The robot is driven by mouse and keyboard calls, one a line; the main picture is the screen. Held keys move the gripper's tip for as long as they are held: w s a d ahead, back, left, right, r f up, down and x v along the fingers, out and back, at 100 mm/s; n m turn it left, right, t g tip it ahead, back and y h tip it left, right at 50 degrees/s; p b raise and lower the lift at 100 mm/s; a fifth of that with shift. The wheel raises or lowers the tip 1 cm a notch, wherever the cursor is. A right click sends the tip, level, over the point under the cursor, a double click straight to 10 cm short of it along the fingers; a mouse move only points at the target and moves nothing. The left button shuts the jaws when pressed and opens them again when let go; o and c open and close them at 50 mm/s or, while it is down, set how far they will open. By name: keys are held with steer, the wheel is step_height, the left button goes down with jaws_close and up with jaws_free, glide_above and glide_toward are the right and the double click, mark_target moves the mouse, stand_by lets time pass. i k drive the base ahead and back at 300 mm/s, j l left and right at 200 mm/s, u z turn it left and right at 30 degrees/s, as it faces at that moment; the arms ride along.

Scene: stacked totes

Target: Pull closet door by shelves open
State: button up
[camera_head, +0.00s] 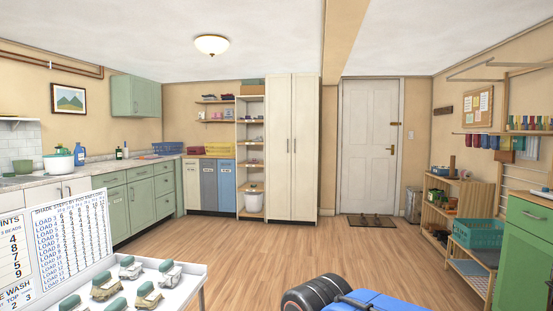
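A tall cream closet (291,208) stands against the back wall. Its left door (278,120), beside the open shelves (250,143), is shut. Its right door (305,120) is shut too. Two slim dark handles sit close together at the middle seam, the left door's handle (287,146) and the right door's handle (295,146). The shelves hold small items and a white bucket (253,200) near the floor. My gripper does not show in this view.
Wood floor (250,250) is open before the closet. A white tray (190,283) with several small objects and a chart stand at the lower left. Green cabinets (130,205) line the left; a wooden rack (445,210) stands right. A mat (371,220) lies before the white room door (369,145).

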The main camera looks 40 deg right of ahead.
mark_target(278, 86)
steer(key=i+l+z, duration=0.6)
steer(key=i, duration=0.4)
steer(key=i+l+z, duration=0.3)
steer(key=i, duration=0.25)
steer(key=i+z, duration=0.3)
steer(key=i, duration=3.55)
